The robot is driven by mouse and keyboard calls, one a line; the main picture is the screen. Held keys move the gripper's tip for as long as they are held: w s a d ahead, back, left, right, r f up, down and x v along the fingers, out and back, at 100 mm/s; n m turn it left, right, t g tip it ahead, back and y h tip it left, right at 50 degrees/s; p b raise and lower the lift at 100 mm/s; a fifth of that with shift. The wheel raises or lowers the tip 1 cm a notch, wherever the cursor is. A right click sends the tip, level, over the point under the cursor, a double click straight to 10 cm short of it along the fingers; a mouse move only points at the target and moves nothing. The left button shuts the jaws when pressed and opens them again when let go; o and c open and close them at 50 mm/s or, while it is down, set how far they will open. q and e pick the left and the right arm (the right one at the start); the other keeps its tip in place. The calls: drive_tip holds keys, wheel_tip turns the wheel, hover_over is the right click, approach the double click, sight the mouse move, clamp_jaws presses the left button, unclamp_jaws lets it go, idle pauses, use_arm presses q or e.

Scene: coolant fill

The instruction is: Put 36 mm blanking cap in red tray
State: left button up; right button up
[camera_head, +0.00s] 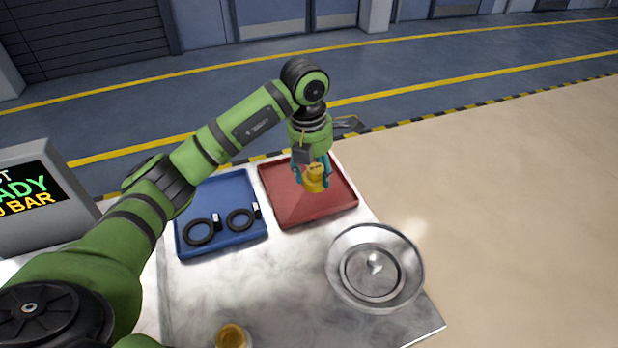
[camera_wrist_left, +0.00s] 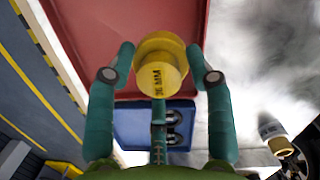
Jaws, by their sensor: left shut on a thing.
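The yellow blanking cap (camera_head: 315,180) is between the fingers of my left gripper (camera_head: 312,184), over the red tray (camera_head: 284,206). In the left wrist view the yellow cap (camera_wrist_left: 160,66) carries dark lettering that reads 36 MM, and the teal fingers of the gripper press on its two sides. The red tray (camera_wrist_left: 130,22) lies behind the cap there. The cap hides part of the tray floor, and I cannot tell how much gap is under the cap. My right gripper is in neither view.
A blue tray (camera_head: 228,192) with two black rings stands left of the red tray. A round metal dish (camera_head: 345,285) stands to the right on the table. A yellow-topped object (camera_head: 231,336) is at the bottom edge. A display box (camera_head: 70,235) stands at left.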

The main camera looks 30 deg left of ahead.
use_arm(q)
drive_tip(key=shift+w+a+f, duration=0.25)
drive_tip(key=shift+a+f, duration=0.15)
drive_tip(key=shift+a, duration=0.35)
wheel_tip(320, 180, down, 3)
drive_tip(key=shift+f+p, duration=0.1)
drive_tip(key=shift+p, duration=0.55)
drive_tip(key=shift+f, duration=0.6)
drive_tip(key=o, duration=1.1)
drive_tip(key=shift+c, duration=0.2)
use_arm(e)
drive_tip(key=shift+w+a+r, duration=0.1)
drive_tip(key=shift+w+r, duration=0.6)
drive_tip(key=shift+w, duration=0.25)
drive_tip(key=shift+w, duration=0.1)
use_arm(q)
drive_tip(key=shift+r, duration=0.1)
